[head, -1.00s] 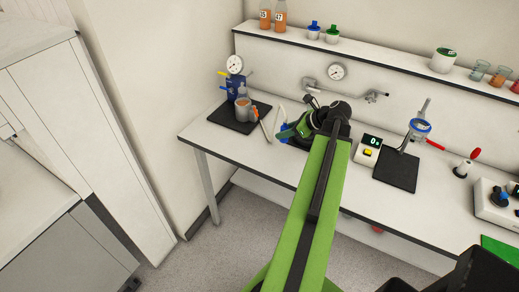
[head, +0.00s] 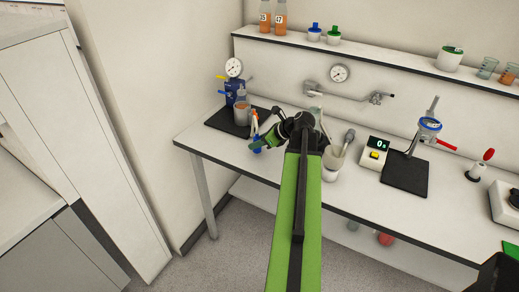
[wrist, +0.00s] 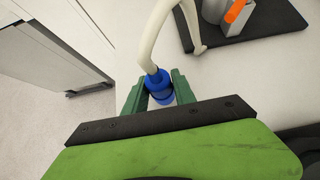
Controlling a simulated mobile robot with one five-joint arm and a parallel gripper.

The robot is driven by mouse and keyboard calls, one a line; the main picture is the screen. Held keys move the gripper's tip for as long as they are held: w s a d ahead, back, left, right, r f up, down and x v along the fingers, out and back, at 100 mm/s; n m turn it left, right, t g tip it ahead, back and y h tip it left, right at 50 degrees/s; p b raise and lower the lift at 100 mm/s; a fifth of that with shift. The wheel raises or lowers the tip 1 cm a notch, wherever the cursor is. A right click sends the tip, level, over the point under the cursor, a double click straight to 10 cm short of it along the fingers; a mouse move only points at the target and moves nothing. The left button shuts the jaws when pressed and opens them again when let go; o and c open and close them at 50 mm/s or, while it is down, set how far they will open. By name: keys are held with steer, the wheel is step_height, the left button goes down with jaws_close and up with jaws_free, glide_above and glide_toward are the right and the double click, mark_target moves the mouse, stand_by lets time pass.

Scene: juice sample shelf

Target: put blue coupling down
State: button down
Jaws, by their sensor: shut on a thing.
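The blue coupling (wrist: 158,82) sits between the two green fingers of my gripper (wrist: 157,94), which is shut on it. A cream hose rises from the top of the coupling and curves away in the wrist view. In the head view the coupling (head: 257,149) is a small blue spot at the tip of my gripper (head: 260,144), near the front edge of the white bench (head: 222,153). My arm and gripper hide part of it. I cannot tell whether its underside touches the bench.
A blue device with a gauge (head: 235,75) and a grey cup (head: 242,113) stand on a black mat (head: 220,122) behind left. A shelf (head: 370,59) runs along the wall.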

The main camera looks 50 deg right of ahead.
step_height(320, 180, down, 2)
steer(key=shift+b, duration=0.3)
steer(key=shift+r, duration=0.25)
steer(key=shift+f, duration=0.25)
steer(key=c, duration=1)
jaws_free()
steer(key=shift+r, duration=0.1)
steer(key=p+v, duration=0.8)
steer(key=v, duration=0.4)
steer(key=shift+r, duration=0.2)
